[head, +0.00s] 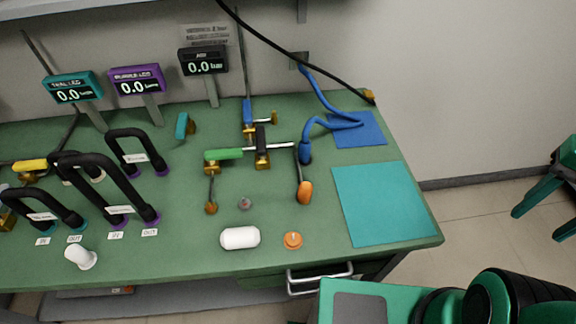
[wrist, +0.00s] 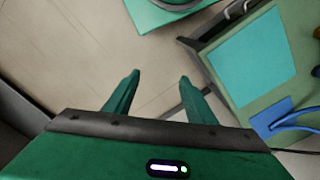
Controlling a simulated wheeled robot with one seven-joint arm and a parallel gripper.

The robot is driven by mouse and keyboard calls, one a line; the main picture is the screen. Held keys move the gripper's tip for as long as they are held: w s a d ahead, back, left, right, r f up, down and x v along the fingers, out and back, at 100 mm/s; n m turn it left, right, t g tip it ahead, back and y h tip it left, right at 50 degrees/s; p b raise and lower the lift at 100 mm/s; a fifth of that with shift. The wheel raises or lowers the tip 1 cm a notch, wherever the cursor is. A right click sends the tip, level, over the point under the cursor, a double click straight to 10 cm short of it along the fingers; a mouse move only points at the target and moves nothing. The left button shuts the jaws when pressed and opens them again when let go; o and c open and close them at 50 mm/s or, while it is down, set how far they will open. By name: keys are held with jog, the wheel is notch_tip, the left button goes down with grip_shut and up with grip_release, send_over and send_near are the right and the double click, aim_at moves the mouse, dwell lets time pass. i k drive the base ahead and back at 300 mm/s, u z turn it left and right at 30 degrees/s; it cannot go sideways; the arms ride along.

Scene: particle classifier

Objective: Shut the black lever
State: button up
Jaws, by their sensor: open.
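The black lever (head: 261,138) is a short dark handle on a brass valve near the middle of the green workbench in the head view. It lies across the thin metal pipe, just right of the green lever (head: 224,154). My gripper (wrist: 159,79) shows in the wrist view with its two green fingers apart and nothing between them. It points at the floor beside the bench, well away from the black lever. The black lever is not visible in the wrist view.
A blue lever (head: 247,110) stands behind the black one and an orange handle (head: 304,192) to its front right. Blue hose (head: 335,121) and black hose loops (head: 100,180) flank the valves. The teal mat (head: 384,204) at the bench's right is bare.

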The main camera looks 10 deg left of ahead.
aim_at(259, 131)
jog(key=u, duration=0.2)
jog(key=k, duration=0.95)
jog(key=u, duration=0.65)
jog(key=i, duration=1)
